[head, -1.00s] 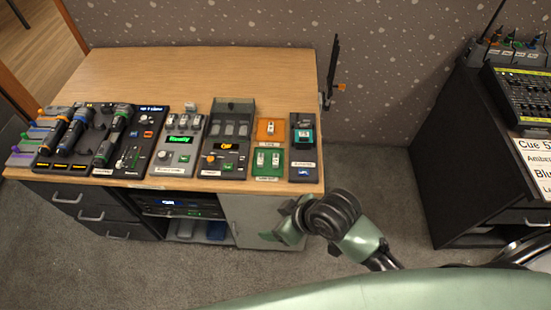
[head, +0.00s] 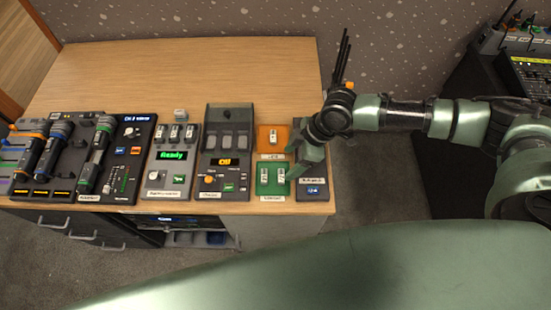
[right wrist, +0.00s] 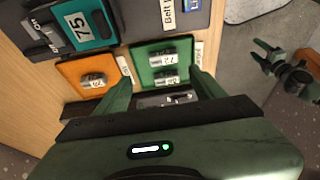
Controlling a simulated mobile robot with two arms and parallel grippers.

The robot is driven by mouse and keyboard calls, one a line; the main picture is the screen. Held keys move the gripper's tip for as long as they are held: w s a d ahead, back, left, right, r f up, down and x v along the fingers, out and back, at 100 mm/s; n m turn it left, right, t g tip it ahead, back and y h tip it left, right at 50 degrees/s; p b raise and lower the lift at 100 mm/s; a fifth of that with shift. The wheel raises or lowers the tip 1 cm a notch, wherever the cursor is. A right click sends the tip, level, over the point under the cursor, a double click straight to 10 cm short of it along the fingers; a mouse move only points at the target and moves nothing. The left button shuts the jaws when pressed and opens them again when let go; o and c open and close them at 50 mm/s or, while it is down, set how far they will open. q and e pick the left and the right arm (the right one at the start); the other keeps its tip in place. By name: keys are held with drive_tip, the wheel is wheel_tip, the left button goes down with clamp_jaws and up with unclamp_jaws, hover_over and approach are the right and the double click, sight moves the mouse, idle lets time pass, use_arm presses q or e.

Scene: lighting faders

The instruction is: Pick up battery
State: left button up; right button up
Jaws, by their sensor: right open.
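A green tray (head: 273,189) near the table's front edge holds two small white-grey batteries, a left one (head: 265,176) and a right one (head: 281,175). They also show in the right wrist view, one (right wrist: 165,57) above the other (right wrist: 167,73). An orange tray (head: 262,146) behind it holds one battery (head: 273,137). My right gripper (head: 295,163) is open, beside and over the green tray's right side. What looks like my left gripper (right wrist: 280,62) is small over the floor.
A charger (head: 172,170) reading "Ready" holds several batteries. Beside it stand a grey slotted unit (head: 223,176), a microphone rack (head: 60,160) and a fader box (head: 130,150). A black and teal unit (right wrist: 82,27) adjoins the trays. The table's back (head: 190,65) is clear.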

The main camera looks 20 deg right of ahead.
sight(281, 175)
drive_tip(key=shift+s+a+f, duration=0.1)
drive_tip(key=shift+s+f, duration=0.05)
drive_tip(key=shift+f, duration=0.1)
drive_tip(key=shift+s+a+f+p, duration=0.25)
drive_tip(key=shift+f, duration=0.25)
drive_tip(key=shift+s+a+f+p, duration=0.2)
drive_tip(key=shift+f+p, duration=0.05)
drive_tip(key=shift+f, duration=0.25)
drive_tip(key=x, duration=0.3)
drive_tip(key=shift+w+d+p, duration=0.2)
drive_tip(key=shift+w+p, duration=0.05)
drive_tip(key=shift+p, duration=0.15)
drive_tip(key=shift+x, duration=0.75)
drive_tip(key=shift+c, duration=0.6)
use_arm(q)
drive_tip(key=s, duration=0.1)
drive_tip(key=s+r, duration=0.1)
drive_tip(key=s, duration=0.2)
drive_tip(key=shift+s+a+r, duration=0.1)
drive_tip(key=shift+s+r, duration=0.1)
drive_tip(key=shift+r, duration=0.2)
use_arm(e)
drive_tip(key=c, duration=1.3)
drive_tip(key=shift+r, duration=0.1)
drive_tip(key=shift+c, duration=0.2)
